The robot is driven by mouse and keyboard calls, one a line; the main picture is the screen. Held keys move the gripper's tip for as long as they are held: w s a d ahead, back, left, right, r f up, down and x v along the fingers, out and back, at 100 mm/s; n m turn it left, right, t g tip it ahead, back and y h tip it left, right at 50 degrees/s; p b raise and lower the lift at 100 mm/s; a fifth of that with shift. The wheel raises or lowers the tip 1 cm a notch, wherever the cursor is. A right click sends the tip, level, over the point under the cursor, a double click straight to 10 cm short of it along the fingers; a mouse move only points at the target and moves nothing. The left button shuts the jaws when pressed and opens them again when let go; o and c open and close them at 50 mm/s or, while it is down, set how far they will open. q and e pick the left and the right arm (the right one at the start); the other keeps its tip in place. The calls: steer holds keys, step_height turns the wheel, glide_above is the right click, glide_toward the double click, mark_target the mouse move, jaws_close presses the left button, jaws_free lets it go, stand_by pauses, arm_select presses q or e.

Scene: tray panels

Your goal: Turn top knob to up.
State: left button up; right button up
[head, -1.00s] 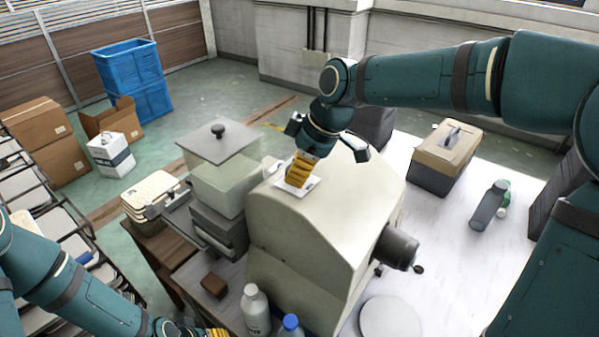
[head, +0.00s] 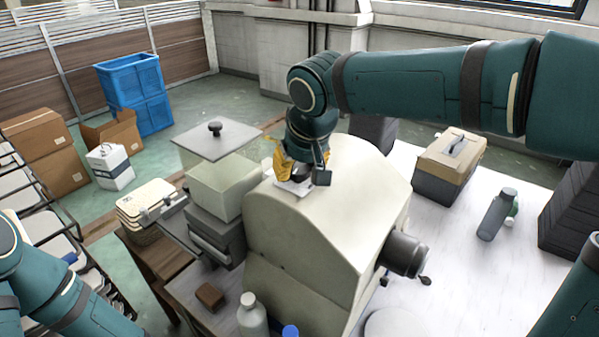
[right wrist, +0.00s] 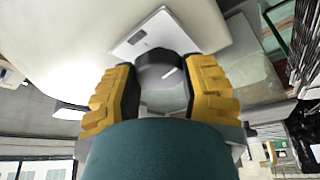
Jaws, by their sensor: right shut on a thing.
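The top knob (right wrist: 165,80) is dark grey and round with a short white mark, slightly slanted in the right wrist view. It stands on a white plate (right wrist: 150,36) on top of a cream, rounded machine (head: 325,215). The plate also shows in the head view (head: 292,188). My right gripper (head: 295,172) reaches down onto the plate. Its yellow fingers (right wrist: 161,75) lie on both sides of the knob and are shut on it. In the head view the gripper mostly hides the knob. My left arm shows at lower left, its gripper out of frame.
A dark cylinder (head: 405,254) sticks out of the machine's right side. A clear-sided box with a grey lid (head: 216,142) stands close on the left. A toolbox (head: 450,165) and grey bottle (head: 497,212) stand on the white table (head: 440,245). Bottles stand in front.

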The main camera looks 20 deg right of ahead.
steer(key=m, duration=0.1)
steer(key=m+h+b, duration=0.1)
steer(key=shift+a+f+m, duration=0.1)
steer(key=shift+f+m, duration=0.2)
steer(key=shift+m, duration=0.1)
steer(key=shift+m+h+b, duration=0.4)
steer(key=shift+m+b, duration=0.05)
steer(key=shift+m, duration=0.45)
steer(key=m+g+h, duration=0.1)
steer(key=m, duration=0.3)
steer(key=shift+a+m+b, duration=0.15)
steer(key=shift+m+b, duration=0.15)
steer(key=shift+b, duration=0.1)
steer(key=m+g+h, duration=0.1)
steer(key=m, duration=0.1)
steer(key=shift+r+m, duration=0.1)
steer(key=shift+m, duration=0.3)
steer(key=m+g, duration=0.1)
steer(key=m, duration=0.1)
steer(key=shift+w+m+h, duration=0.1)
steer(key=shift+m+h, duration=0.2)
steer(key=shift+h, duration=0.1)
steer(key=m+g+p, duration=0.1)
steer(key=m, duration=0.2)
steer(key=m+g+p, duration=0.1)
steer(key=m, duration=0.2)
steer(key=shift+w, duration=0.1)
